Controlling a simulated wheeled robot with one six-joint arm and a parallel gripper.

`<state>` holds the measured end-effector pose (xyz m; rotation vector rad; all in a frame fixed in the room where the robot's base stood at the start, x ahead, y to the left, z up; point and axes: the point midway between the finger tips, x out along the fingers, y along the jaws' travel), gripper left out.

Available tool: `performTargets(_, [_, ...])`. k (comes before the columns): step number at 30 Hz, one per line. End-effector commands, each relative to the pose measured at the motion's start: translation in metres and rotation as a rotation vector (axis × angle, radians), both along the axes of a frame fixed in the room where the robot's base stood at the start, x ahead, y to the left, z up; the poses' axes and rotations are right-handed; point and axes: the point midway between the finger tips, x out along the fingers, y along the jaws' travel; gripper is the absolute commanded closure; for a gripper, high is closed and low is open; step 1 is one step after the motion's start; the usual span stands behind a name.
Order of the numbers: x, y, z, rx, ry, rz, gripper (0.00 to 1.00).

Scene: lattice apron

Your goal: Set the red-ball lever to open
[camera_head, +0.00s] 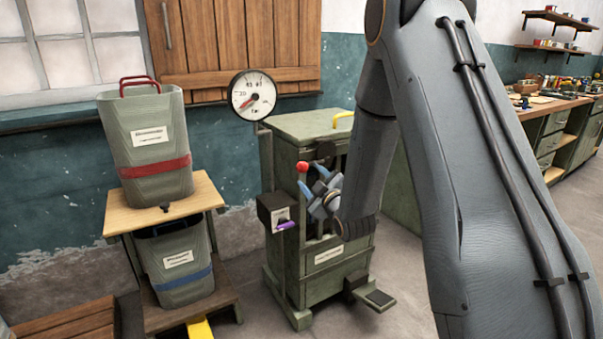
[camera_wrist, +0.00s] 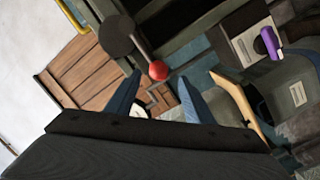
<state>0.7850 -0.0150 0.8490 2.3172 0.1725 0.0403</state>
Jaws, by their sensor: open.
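The red-ball lever's ball (camera_head: 302,167) shows at the front of the green cabinet, just left of my gripper (camera_head: 314,181). In the wrist view the red ball (camera_wrist: 158,70) appears between my gripper's two blue fingertips (camera_wrist: 160,76), level with them or slightly beyond. The fingers are apart, with a gap on either side of the ball; I see no contact. A short grey lever arm (camera_wrist: 142,48) runs from the ball to a dark round hub (camera_wrist: 117,36). In the head view the lever arm is mostly hidden behind my gripper. I see no readable open or shut mark.
The green cabinet (camera_head: 290,240) carries a dial gauge (camera_head: 252,95) and a dark box with a purple handle (camera_head: 286,225), which also shows in the wrist view (camera_wrist: 268,43). A pedal (camera_head: 379,298) sticks out below. Two bins (camera_head: 150,150) stand on a wooden stand at left.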

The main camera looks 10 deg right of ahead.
Motion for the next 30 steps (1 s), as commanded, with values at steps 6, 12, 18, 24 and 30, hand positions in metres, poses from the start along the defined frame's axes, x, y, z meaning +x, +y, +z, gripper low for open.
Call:
performTargets(6, [0.019,0.003,0.003,-0.009,-0.031,0.006,0.52])
performTargets(12, [0.05,0.008,0.003,-0.007,-0.029,0.005,0.52])
performTargets(18, [0.072,0.01,0.002,-0.007,-0.028,0.004,0.52])
performTargets(24, [0.079,0.011,0.002,-0.007,-0.027,0.004,0.52])
performTargets(30, [0.079,0.011,0.002,-0.006,-0.026,0.004,0.55])
